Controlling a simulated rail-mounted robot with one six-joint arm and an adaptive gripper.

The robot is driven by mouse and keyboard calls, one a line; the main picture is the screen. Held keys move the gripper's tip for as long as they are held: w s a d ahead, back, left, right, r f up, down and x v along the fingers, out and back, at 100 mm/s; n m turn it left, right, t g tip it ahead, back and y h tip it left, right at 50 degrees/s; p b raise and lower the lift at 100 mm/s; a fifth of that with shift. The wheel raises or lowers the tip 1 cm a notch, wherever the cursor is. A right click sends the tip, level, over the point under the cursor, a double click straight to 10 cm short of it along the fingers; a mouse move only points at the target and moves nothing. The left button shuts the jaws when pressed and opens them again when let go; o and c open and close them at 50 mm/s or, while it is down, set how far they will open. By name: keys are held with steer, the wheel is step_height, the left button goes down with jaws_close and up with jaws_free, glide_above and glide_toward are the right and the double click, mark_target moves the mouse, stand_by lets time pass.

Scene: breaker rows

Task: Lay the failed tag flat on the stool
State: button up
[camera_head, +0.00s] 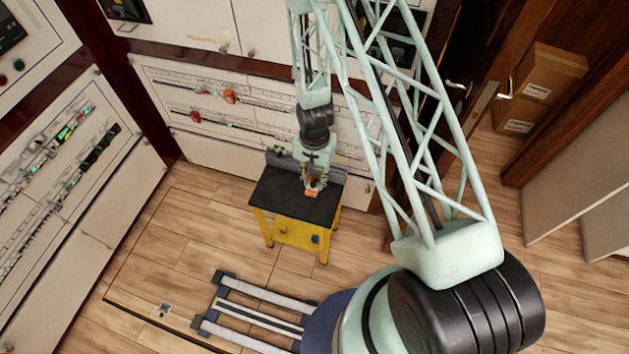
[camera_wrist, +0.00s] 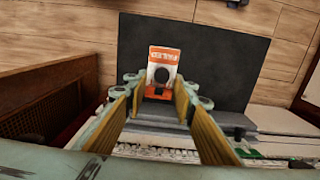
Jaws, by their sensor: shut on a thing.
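The failed tag is an orange card with a white band and a dark round hole. It shows in the wrist view (camera_wrist: 157,55) with its printed face toward the camera, and in the head view (camera_head: 311,193) as a small orange patch. My gripper (camera_head: 314,184) is shut on the tag, whose near end sits between the fingertips (camera_wrist: 160,90). The stool, yellow with a black top (camera_head: 274,195), is directly below; its top fills the middle of the wrist view (camera_wrist: 232,65). I cannot tell whether the tag touches the top.
A grey ledge (camera_head: 283,163) runs along the stool's back edge. Breaker panels (camera_head: 190,95) stand behind, with another row at left (camera_head: 60,170). Cardboard boxes (camera_head: 545,72) are at upper right. The wooden floor is open left of the stool.

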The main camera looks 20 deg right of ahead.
steer(key=shift+f+b, duration=2.2)
steer(key=shift+f, duration=1.1)
steer(key=shift+f+b, duration=0.7)
steer(key=shift+f, duration=0.35)
steer(key=o, duration=0.8)
steer(key=shift+c, duration=0.2)
steer(key=shift+r, duration=0.2)
steer(key=shift+r, duration=5.8)
steer(key=shift+w+r, duration=0.1)
